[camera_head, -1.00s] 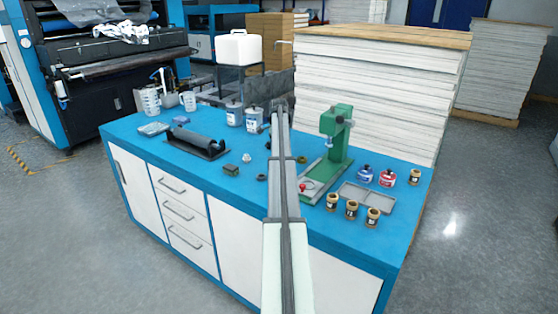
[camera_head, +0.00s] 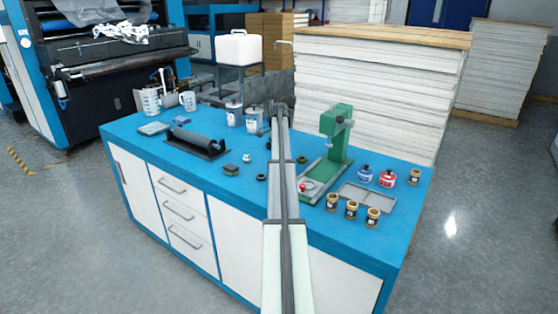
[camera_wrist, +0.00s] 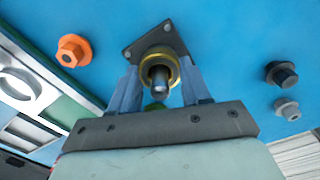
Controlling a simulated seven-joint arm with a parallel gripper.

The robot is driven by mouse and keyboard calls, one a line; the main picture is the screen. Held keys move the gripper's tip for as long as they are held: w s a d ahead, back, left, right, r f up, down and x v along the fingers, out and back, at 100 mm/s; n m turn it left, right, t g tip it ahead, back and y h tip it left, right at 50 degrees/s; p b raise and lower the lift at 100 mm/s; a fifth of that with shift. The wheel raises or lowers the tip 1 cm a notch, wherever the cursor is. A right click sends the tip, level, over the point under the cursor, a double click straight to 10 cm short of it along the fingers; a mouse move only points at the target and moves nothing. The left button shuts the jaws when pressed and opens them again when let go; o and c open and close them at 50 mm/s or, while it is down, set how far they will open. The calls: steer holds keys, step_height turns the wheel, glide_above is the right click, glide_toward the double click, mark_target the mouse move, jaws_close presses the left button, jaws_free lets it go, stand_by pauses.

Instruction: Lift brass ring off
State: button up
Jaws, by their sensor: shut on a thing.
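The brass ring (camera_wrist: 172,64) shows near the middle of the wrist view. It surrounds a grey pin (camera_wrist: 160,78) above a dark square base plate (camera_wrist: 140,44). I cannot tell how high the ring sits along the pin. My gripper (camera_wrist: 161,80) has one finger on each side of the ring and is shut on it. In the head view my own arm hides the ring and the fingertips.
In the wrist view an orange hex part (camera_wrist: 74,50) lies left, and dark (camera_wrist: 281,74) and grey (camera_wrist: 288,108) hex parts lie right. A green press (camera_head: 337,150), a tray (camera_head: 366,199) and several small jars stand on the blue bench, right of my arm.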

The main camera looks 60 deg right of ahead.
steer(key=shift+c, duration=0.5)
step_height(320, 180, up, 10)
steer(key=shift+r, duration=0.1)
stand_by(0.6)
